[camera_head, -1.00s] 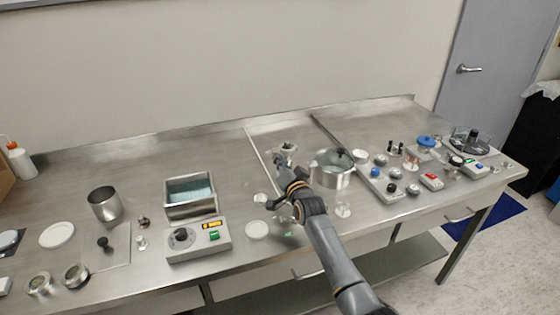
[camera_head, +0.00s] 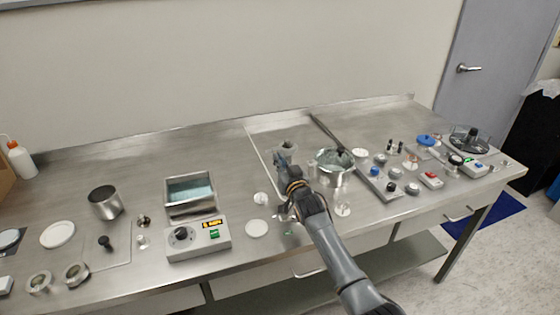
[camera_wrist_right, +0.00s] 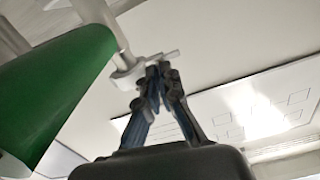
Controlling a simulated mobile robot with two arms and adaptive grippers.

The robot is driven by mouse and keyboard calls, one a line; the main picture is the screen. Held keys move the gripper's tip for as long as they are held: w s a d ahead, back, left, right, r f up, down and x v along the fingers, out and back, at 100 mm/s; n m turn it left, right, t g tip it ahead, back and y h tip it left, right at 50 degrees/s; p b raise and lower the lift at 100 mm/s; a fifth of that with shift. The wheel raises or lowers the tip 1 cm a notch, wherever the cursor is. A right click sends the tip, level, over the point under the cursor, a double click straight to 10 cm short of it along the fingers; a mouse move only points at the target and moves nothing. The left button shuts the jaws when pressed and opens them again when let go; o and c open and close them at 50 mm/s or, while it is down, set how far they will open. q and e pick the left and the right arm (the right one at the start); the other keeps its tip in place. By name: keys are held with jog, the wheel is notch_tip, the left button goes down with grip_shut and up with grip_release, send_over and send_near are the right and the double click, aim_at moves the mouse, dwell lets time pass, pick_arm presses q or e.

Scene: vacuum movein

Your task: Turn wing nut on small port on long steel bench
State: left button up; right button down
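The long steel bench (camera_head: 110,170) runs along the wall. My right gripper (camera_head: 282,158) is over its middle, at a small metal fitting (camera_head: 288,146) that it partly covers. In the right wrist view, a pale metal fitting with a thin wing-like bar (camera_wrist_right: 158,58) sits on a slanting stem. My right fingertips (camera_wrist_right: 160,75) are close together right at this bar. I cannot tell whether they are clamped on it. A green body (camera_wrist_right: 55,90) fills the left of that view. My left gripper is out of view.
A round steel pot (camera_head: 335,168) stands just right of my right gripper. A small glass vessel (camera_head: 342,205) is in front of it. A control box (camera_head: 196,238) and a steel bath (camera_head: 190,192) stand to the left.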

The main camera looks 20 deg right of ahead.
jog(key=shift+f, duration=0.1)
jog(key=c, duration=1.6)
grip_release()
jog(key=shift+o, duration=0.2)
notch_tip(320, 180, up, 10)
